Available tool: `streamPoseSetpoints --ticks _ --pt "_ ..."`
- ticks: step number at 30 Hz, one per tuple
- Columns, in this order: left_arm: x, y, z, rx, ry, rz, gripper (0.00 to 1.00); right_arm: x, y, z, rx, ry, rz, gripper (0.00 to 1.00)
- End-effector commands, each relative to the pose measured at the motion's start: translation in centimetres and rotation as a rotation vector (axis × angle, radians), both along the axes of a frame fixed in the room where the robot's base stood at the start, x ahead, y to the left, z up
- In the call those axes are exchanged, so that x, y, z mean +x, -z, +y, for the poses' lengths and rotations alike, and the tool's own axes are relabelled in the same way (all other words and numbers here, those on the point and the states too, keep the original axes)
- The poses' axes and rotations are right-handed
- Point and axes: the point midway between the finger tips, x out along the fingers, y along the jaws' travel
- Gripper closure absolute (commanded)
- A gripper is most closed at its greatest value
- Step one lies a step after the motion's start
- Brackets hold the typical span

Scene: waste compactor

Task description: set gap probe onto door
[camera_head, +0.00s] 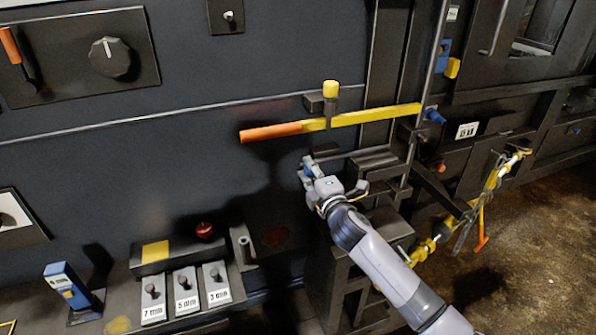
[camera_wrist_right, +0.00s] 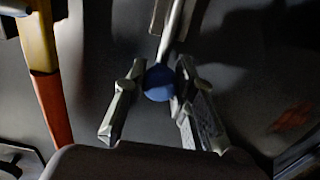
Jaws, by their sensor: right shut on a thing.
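My right gripper (camera_head: 308,172) is in front of the dark machine wall, below the yellow and orange lever. In the right wrist view its fingers (camera_wrist_right: 160,88) are shut on the gap probe (camera_wrist_right: 158,84), which shows a round blue end and a thin metal rod running up the picture. In the head view only a small blue part of the probe shows at the fingers. The frames do not show clearly whether the probe touches the surface behind it. Which dark panel is the door I cannot tell for sure. My left gripper is not in view.
The yellow lever (camera_head: 367,117) with its orange grip crosses just above my right gripper. A shelf at lower left carries plates marked 7, 5 and 3 mm (camera_head: 186,290), a red button (camera_head: 204,230) and a blue device (camera_head: 66,284). Yellow-ended bars (camera_head: 490,182) hang at right.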

Motion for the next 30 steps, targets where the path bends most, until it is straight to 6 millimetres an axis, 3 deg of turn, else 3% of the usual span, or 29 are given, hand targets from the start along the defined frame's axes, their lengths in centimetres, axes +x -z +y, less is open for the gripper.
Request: streamPoseSetpoints --ticks 6,7,16,26,30 --pt "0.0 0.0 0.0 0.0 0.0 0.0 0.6 0.2 0.2 -0.6 -0.003 0.011 0.004 1.0" --pt "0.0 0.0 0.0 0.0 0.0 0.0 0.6 0.2 0.2 -0.6 -0.003 0.012 0.004 0.75" --pt "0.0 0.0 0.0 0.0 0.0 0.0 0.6 0.1 0.1 -0.4 -0.002 0.008 0.003 0.55" --pt "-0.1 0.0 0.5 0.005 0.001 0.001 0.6 0.0 0.1 -0.3 -0.002 0.006 0.002 0.54" --pt "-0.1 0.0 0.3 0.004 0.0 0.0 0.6 -1.0 0.1 -0.7 -0.003 0.006 0.001 0.54"
